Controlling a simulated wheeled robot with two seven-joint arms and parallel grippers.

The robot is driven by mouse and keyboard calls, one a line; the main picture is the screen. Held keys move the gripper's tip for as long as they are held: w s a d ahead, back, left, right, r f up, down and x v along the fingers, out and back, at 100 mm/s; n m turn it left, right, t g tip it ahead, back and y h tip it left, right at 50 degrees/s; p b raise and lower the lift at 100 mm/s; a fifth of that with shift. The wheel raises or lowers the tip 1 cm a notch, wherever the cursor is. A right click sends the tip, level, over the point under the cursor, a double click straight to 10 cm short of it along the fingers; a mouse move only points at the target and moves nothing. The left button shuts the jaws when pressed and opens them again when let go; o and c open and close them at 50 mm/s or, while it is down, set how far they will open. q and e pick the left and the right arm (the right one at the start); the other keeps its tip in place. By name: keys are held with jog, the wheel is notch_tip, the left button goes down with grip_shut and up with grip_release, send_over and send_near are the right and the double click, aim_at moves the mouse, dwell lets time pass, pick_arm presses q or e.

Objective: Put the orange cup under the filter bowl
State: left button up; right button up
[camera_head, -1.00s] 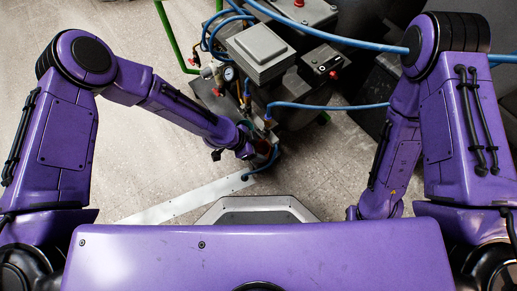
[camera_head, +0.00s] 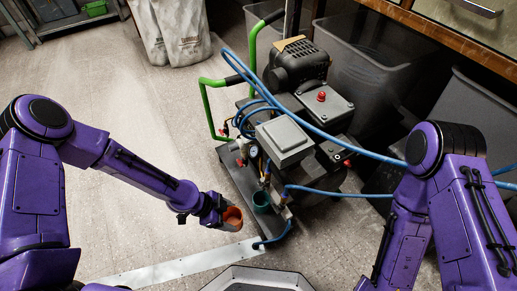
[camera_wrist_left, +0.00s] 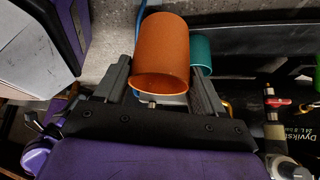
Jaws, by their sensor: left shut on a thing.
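The orange cup (camera_head: 233,218) is held by my left gripper (camera_head: 220,209), in the air at the left of the compressor cart. In the left wrist view the cup (camera_wrist_left: 161,50) sits between the two grey fingers, which are shut on its sides. My right gripper is out of view.
The cart (camera_head: 240,176) carries a pressure gauge, a grey box (camera_head: 284,137) and a motor (camera_head: 298,64). Blue hoses (camera_head: 340,188) cross near it. Grey bins stand behind at the right. A white strip (camera_head: 185,264) lies on the floor. The floor at left is open.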

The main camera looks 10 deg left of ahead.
pick_arm(q)
jog(key=shift+w, duration=0.4)
jog(key=w+a+r+n+t+y, duration=0.45)
jog(key=w+a+r+n, duration=0.3)
jog(key=w+n, duration=0.4)
jog(key=w+d+r+n+y, duration=0.1)
jog(key=w+r+n, duration=0.15)
jog(key=r, duration=0.65)
jog(key=w+r+n+y, duration=0.1)
jog(key=w+r, duration=0.2)
jog(key=r, duration=0.6)
jog(key=s+r+p, duration=0.4)
jog(key=r+p, duration=1.2)
jog(key=p, duration=0.1)
jog(key=s+r+p, duration=0.4)
jog(key=r+p, duration=1.3)
jog(key=p, duration=0.1)
jog(key=shift+d+t+p, duration=0.2)
jog(key=shift+t+p, duration=0.15)
jog(key=shift+w+a, duration=0.1)
